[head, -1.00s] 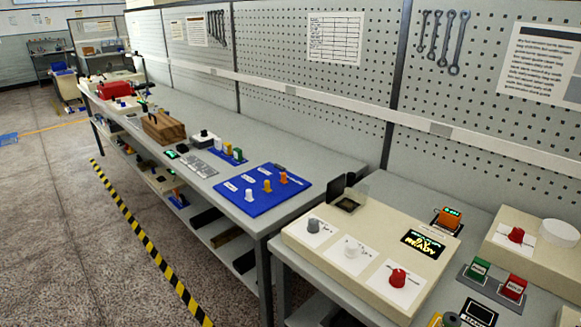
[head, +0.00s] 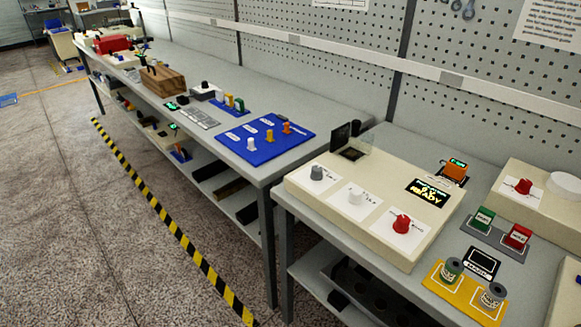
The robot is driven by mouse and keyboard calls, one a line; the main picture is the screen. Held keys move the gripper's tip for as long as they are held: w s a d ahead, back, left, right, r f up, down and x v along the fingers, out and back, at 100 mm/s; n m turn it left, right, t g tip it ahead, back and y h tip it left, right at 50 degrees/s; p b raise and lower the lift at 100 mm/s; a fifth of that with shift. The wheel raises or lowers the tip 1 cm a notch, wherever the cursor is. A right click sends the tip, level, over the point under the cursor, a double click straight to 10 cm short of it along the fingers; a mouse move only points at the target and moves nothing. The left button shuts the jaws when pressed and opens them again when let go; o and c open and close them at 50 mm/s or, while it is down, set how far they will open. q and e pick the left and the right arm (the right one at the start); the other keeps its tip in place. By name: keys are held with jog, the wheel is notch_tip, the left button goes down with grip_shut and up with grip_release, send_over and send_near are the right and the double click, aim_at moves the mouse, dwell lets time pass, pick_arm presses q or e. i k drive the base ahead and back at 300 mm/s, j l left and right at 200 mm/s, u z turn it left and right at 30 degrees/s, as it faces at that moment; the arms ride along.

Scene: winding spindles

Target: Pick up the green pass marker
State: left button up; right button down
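A green block with a small pale label, which fits the green pass marker (head: 482,219), stands upright on a grey holder (head: 498,238) on the near bench at the right. A red block (head: 517,237) stands beside it in the same holder, to its right. The labels are too small to read surely. Neither of my grippers shows in the head view.
A beige console (head: 375,235) with knobs and a READY display stands left of the holder. A black framed pad (head: 482,262) and a yellow mat (head: 440,285) with two spools (head: 451,270) lie in front. An orange device (head: 455,172) stands behind. A beige box (head: 530,185) stands back right.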

aim_at(484, 217)
jog(key=z, duration=1.4)
jog(key=j, duration=0.3)
jog(key=k+u, duration=0.05)
